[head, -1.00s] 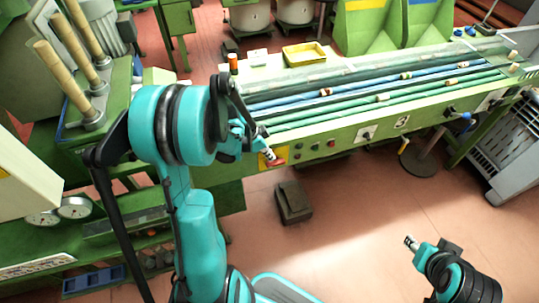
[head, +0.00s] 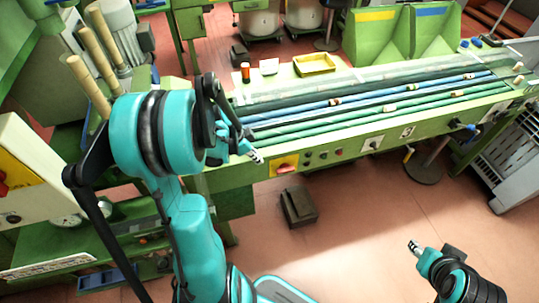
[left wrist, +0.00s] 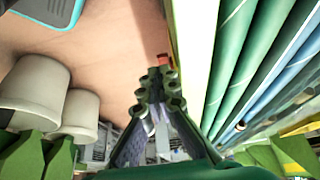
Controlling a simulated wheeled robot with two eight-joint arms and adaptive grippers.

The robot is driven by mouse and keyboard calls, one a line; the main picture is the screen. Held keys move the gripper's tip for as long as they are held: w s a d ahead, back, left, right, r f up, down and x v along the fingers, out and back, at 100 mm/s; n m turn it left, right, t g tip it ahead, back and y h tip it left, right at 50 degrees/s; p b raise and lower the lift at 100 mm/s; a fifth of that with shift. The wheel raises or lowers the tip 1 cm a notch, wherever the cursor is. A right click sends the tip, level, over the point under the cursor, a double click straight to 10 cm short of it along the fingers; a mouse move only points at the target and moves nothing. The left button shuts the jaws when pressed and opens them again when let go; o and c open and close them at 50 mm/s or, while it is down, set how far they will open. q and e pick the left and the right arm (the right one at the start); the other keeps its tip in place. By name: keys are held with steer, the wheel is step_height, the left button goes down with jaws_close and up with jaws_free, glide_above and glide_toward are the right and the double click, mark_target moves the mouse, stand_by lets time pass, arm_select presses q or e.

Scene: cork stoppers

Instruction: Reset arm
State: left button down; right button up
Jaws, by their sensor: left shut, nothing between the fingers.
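My left arm comes in from the left of the head view. Its gripper (head: 257,157) is shut and empty, in front of the machine's near side, just left of the red knob on its yellow plate (head: 284,167). In the left wrist view the gripper's fingers (left wrist: 160,75) are together with nothing between them. My right gripper (head: 413,246) is at the lower right of the head view, above the floor and away from the machine. It is too small to tell whether it is open or shut.
The green machine (head: 340,151) carries long belts with several corks, such as one cork (head: 335,101). A yellow tray (head: 315,64) and an orange-topped cylinder (head: 245,72) stand at its back left. A dark block (head: 299,207) lies on the floor. Floor between the arms is otherwise clear.

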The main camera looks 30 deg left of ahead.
arm_select(q)
steer(key=shift+s+a+r, duration=0.1)
steer(key=shift+s+a, duration=0.25)
steer(key=shift+s, duration=0.1)
stand_by(0.3)
steer(key=s+d+r+n+t+y, duration=0.1)
steer(key=s+d+r+n, duration=0.3)
steer(key=d, duration=0.5)
steer(key=s+d+r+n+t+y, duration=0.2)
steer(key=s+d+r+n, duration=0.1)
steer(key=d+r, duration=0.6)
steer(key=shift+s+d+n, duration=0.3)
steer(key=shift+s+n, duration=0.05)
steer(key=shift+n, duration=0.15)
